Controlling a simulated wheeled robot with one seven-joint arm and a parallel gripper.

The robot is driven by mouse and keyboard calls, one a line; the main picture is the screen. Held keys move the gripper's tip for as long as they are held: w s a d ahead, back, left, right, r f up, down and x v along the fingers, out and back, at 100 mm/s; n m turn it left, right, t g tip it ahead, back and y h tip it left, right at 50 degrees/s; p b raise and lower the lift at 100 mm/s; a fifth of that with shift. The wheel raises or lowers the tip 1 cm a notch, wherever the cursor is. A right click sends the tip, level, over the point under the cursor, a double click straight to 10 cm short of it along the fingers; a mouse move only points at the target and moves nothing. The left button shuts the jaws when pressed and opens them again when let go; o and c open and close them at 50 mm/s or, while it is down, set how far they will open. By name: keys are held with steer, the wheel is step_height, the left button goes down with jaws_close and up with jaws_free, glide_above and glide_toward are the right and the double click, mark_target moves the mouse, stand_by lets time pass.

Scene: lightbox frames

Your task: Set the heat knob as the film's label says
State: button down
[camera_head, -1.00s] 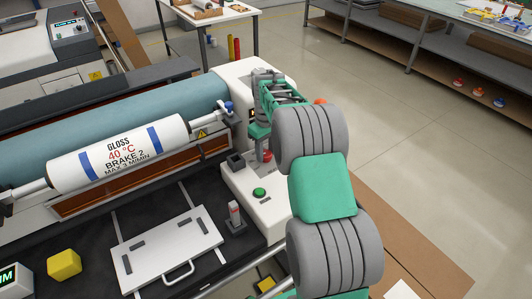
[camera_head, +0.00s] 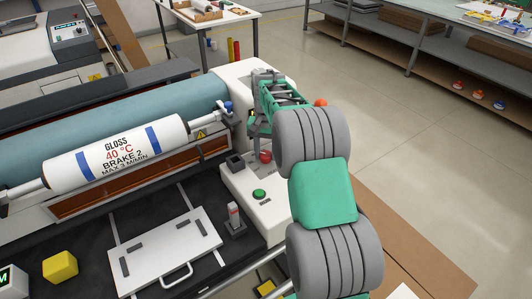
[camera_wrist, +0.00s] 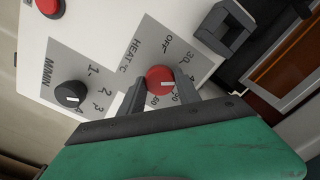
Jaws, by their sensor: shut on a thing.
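The film roll (camera_head: 70,168) lies across the machine, its white label reading "GLOSS, 40 °C, BRAKE 2, MAX 3 M/MIN". In the wrist view, the red heat knob (camera_wrist: 159,76) sits on a grey plate marked "HEAT °C", with OFF, 30 and further numbers around it. My gripper (camera_wrist: 160,82) is shut on this knob, one dark finger on each side. The knob's white pointer mark points right, toward the numbers past 30; the fingers partly cover the scale, so its exact number is hard to read. In the head view my gripper (camera_head: 262,125) hides the knob.
A black M/MIN knob (camera_wrist: 71,94) with its own scale is left of the heat knob. A red button (camera_wrist: 49,6) is at the upper left, and a dark square bracket (camera_wrist: 226,28) rises close at the right. A green button (camera_head: 259,194) is on the white housing.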

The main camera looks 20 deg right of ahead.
mark_target(266, 154)
steer(key=shift+m, duration=1.1)
steer(key=shift+r, duration=0.1)
steer(key=c, duration=0.9)
jaws_free()
steer(key=shift+o, duration=0.2)
step_height(266, 154, up, 8)
steer(key=shift+f+b, duration=0.15)
steer(key=shift+b, duration=0.55)
